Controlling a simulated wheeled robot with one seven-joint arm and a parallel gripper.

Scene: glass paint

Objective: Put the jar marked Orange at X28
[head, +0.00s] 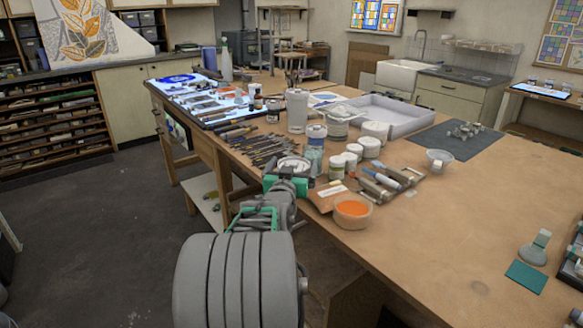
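No label reading Orange and no mark reading X28 is legible in the head view, so I cannot tell which jar or spot is meant. Several lidded jars stand on the long wooden table (455,215), among them a small jar (337,168) with a pale lid and a white tub (370,148). A darker jar (273,112) stands farther back at the left. My gripper (287,180), with green parts, is at the table's near left edge, beside a round pale-topped thing (294,164). Its fingers are too small and overlapped to show their opening or any hold.
A bowl of orange material (351,210) sits close right of my arm. Brushes and tools (265,148) crowd the left edge. A grey tray (395,117), a dark mat (446,140) and a clear bowl (438,160) lie beyond. The right middle of the table is mostly clear.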

